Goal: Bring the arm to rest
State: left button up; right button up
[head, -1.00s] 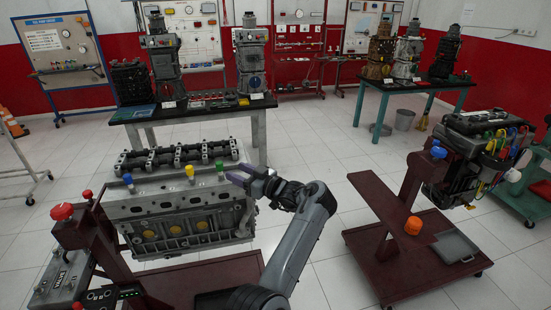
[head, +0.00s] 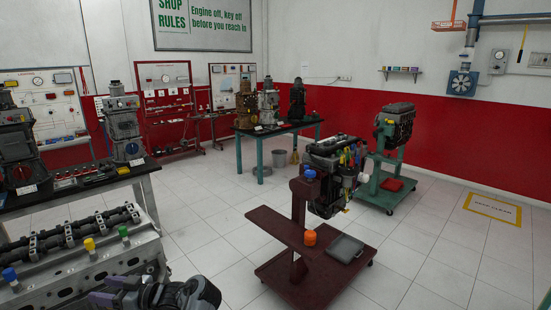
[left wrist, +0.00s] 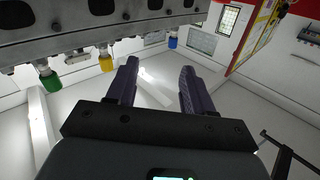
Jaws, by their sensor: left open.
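My left gripper (head: 117,294) is at the bottom left of the head view, in front of the grey engine block (head: 140,258). In the left wrist view its two dark purple fingers (left wrist: 158,85) stand apart with nothing between them. The engine block also crosses the top of the left wrist view (left wrist: 85,40). A blue cap (head: 10,274), a yellow cap (head: 89,244) and a green cap (head: 123,231) sit along the block. My right gripper shows in neither view.
A dark red engine stand (head: 282,226) with an engine (head: 336,170), an orange cup (head: 310,238) and a grey tray (head: 346,248) stands right of centre. A green stand (head: 388,195) is behind it. A bench (head: 148,167) is at the left. White floor (head: 425,255) is clear at the right.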

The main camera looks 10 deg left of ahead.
pick_arm(q)
jog(key=s+a+f+m+t, duration=0.1)
jog(key=s+f+m+t, duration=0.5)
jog(key=f, duration=0.4)
jog(key=s+a+f+m+t, duration=0.1)
jog(key=s+f+m+t, duration=0.2)
jog(key=s+f, duration=0.6)
jog(key=s+d+f+m+t+h, duration=0.1)
jog(key=d+f+m+t+h, duration=0.2)
jog(key=d+h, duration=0.5)
jog(key=d+f+m+t+h, duration=0.1)
jog(key=d+f+m+h, duration=0.25)
jog(key=d, duration=0.75)
jog(key=s+d+r+m+g+h, duration=0.3)
jog(key=s+d, duration=0.2)
jog(key=d, duration=0.3)
jog(key=s+d+r+m+g+h, duration=0.3)
jog(key=s+d+h, duration=0.15)
jog(key=d, duration=0.35)
notch_tip(320, 180, up, 29)
jog(key=s+p, duration=0.1)
jog(key=p, duration=2.8)
jog(key=shift+n+y, duration=0.35)
jog(key=shift+y, duration=0.05)
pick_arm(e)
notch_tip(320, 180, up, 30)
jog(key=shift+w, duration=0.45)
